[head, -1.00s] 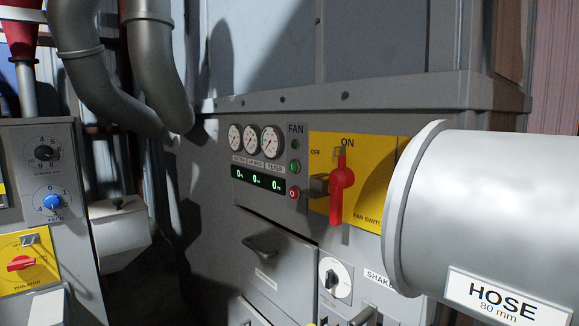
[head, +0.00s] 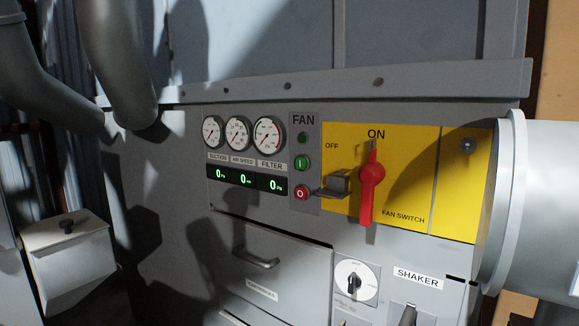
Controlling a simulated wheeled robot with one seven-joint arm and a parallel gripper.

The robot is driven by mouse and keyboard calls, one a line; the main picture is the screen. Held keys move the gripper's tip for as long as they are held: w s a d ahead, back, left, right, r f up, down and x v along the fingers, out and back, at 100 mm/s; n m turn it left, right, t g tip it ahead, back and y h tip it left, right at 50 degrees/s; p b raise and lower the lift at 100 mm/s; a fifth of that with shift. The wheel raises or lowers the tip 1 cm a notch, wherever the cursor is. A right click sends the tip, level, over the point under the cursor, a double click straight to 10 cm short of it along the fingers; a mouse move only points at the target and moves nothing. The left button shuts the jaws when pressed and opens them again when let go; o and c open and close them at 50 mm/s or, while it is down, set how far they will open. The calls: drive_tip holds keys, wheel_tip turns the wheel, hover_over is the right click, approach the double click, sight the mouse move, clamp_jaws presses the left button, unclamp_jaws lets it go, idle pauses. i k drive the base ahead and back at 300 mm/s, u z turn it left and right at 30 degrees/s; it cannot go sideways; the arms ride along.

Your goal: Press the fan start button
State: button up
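The fan start button is a green round button marked I (head: 302,162) on the narrow strip labelled FAN (head: 303,120), in the middle of the head view. A dark green lamp (head: 303,138) sits above it. A red button marked O (head: 301,192) sits below it. To the right, the red handle of the fan switch (head: 371,190) stands upright on a yellow plate (head: 410,165), its top at ON. The displays (head: 245,179) read 0. My gripper is not in view, and nothing covers the green button.
A wide grey hose pipe (head: 540,210) projects at the right. A drawer with a handle (head: 257,258) and a SHAKER panel (head: 418,278) lie below.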

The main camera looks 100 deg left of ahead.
sight(302, 163)
drive_tip(key=u, duration=4.15)
drive_tip(key=k, duration=0.75)
drive_tip(key=z, duration=0.9)
drive_tip(key=i, duration=0.5)
